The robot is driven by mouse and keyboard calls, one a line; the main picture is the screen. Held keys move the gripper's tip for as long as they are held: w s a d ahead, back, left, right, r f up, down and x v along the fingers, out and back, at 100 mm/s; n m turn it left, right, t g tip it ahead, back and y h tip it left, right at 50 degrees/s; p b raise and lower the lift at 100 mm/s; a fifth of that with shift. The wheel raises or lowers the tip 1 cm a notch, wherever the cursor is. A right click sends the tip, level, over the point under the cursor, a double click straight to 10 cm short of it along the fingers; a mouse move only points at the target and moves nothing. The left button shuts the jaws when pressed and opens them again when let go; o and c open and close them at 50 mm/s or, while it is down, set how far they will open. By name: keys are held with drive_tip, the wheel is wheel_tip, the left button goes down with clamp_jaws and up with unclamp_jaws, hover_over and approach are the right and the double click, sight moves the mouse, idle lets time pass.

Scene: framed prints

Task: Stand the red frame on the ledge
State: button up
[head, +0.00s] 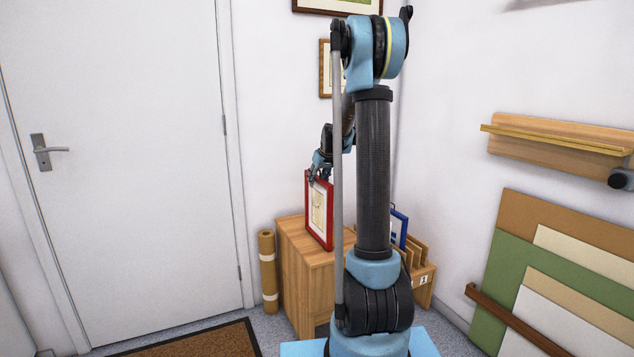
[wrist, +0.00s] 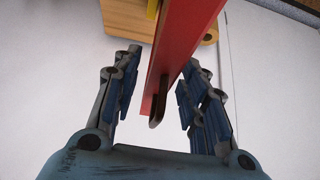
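The red frame (head: 319,211), with a pale print, stands upright on the wooden cabinet (head: 307,275) left of my arm. My gripper (head: 319,172) is at its top edge. In the wrist view the frame's red edge (wrist: 190,35) runs between the two fingers of my gripper (wrist: 160,95). The fingers are apart, with a clear gap on the left side and a smaller one on the right. The wooden ledge (head: 555,140) is fixed to the right wall, and its top looks empty.
A blue frame (head: 399,226) stands in a slotted wooden rack (head: 422,278), partly hidden behind my arm. Several coloured boards (head: 560,265) lean on the right wall below the ledge. A brown roll (head: 267,270) stands left of the cabinet, near the door (head: 120,150). Framed pictures hang behind my arm.

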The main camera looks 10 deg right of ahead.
drive_tip(key=v, duration=1.2)
drive_tip(key=shift+s, duration=0.15)
